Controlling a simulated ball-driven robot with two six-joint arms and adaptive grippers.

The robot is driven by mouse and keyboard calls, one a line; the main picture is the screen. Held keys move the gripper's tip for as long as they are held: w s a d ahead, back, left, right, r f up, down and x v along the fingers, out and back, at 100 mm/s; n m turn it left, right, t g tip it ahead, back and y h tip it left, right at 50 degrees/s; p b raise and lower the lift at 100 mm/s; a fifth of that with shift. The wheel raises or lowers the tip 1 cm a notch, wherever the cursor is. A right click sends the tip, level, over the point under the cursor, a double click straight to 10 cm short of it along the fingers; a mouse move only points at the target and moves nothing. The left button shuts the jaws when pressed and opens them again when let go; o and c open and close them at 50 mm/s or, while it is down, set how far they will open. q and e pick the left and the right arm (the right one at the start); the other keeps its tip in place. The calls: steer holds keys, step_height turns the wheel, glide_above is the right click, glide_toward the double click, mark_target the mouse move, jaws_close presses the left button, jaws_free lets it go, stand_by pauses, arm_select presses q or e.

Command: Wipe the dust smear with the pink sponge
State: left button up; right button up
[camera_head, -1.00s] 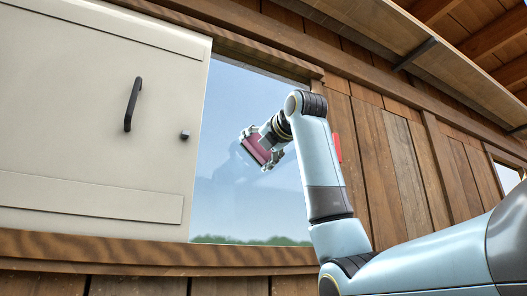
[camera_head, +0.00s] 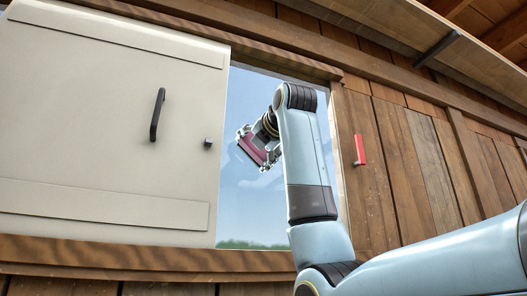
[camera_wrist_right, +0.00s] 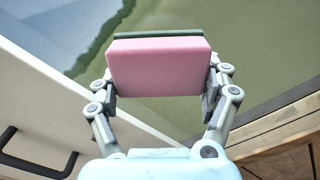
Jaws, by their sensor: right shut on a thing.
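The pink sponge (camera_wrist_right: 158,68), with a dark green layer on its far side, is held between the two fingers of my right gripper (camera_wrist_right: 160,88) in the right wrist view. In the head view the sponge (camera_head: 252,150) looks dark pink, at the right gripper (camera_head: 262,147) in front of the window pane (camera_head: 240,200). I cannot tell whether it touches the glass. No dust smear can be made out clearly on the visible glass; my right arm hides part of the pane. My left gripper is out of view.
A cream sliding shutter (camera_head: 90,120) with a black handle (camera_head: 158,115) and a small knob (camera_head: 208,143) covers the left part of the window. A red handle (camera_head: 359,150) is on the plank wall (camera_head: 400,170) at right. A shelf (camera_head: 430,35) juts out above.

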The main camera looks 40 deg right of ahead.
stand_by(0.3)
steer(key=shift+b+v, duration=0.5)
steer(key=shift+v, duration=2.45)
steer(key=v, duration=0.3)
